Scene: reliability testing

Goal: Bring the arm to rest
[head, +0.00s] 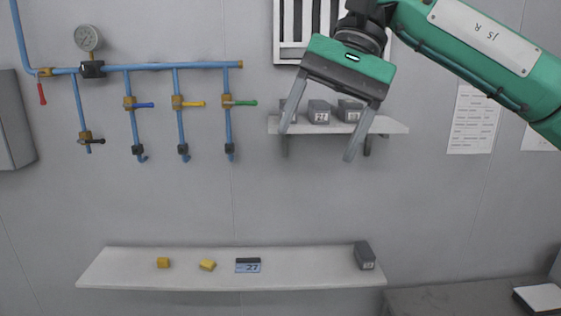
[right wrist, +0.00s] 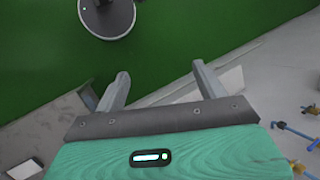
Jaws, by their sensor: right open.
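My right gripper (head: 318,130) hangs at the upper middle right of the head view, its green arm coming in from the upper right. Its two grey fingers are apart and point down, in front of the small wall shelf, with nothing between them. The fingers also show apart and empty in the right wrist view (right wrist: 158,85). My left gripper is in neither view.
A small shelf (head: 388,125) holds several grey blocks, partly hidden by my fingers. Blue pipes with valves (head: 160,67) run on the left wall.

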